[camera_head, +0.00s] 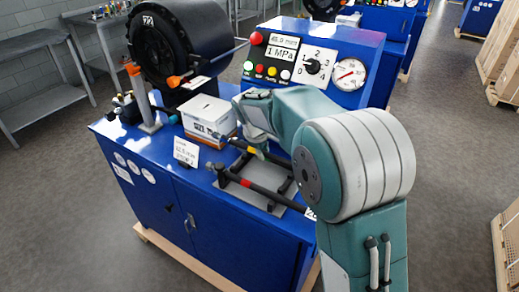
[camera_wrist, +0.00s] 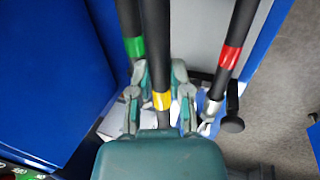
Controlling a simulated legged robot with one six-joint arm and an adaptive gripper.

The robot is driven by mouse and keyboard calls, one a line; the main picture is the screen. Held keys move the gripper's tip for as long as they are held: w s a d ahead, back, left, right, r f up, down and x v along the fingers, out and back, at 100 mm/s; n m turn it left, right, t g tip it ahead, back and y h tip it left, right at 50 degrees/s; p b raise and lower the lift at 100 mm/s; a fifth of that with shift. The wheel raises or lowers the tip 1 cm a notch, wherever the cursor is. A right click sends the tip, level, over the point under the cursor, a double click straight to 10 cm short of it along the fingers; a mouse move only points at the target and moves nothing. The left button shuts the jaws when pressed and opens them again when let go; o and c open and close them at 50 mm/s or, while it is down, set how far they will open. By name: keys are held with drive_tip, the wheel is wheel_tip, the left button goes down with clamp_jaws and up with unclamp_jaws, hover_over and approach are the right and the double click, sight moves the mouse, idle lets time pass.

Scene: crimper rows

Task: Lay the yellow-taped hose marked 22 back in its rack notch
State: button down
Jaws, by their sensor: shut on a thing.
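The yellow-taped hose (camera_wrist: 155,40) is black and runs between the fingers of my gripper (camera_wrist: 160,82) in the wrist view. Its yellow band sits right at the fingers, which are shut on it. In the head view the yellow band (camera_head: 250,150) shows beside my gripper (camera_head: 258,148), low over the rack. The rack (camera_head: 262,200) is a grey plate with dark posts on the blue cabinet. My gripper and arm hide part of the hose and the notches. I cannot tell whether the hose touches a notch, and I cannot read a 22 on it.
A red-taped hose (camera_wrist: 232,45) lies to the right and a green-taped hose (camera_wrist: 132,30) close to the left in the wrist view. A white box (camera_head: 209,118) and a label card (camera_head: 186,151) stand left of the rack. The control panel (camera_head: 310,62) rises behind.

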drive_tip(key=shift+d+f, duration=0.2)
drive_tip(key=shift+f, duration=1.35)
drive_tip(key=shift+a+f, duration=0.1)
drive_tip(key=shift+f, duration=1.6)
drive_tip(key=shift+f, duration=0.6)
drive_tip(key=shift+c, duration=2.4)
unclamp_jaws()
drive_tip(key=shift+r, duration=2.95)
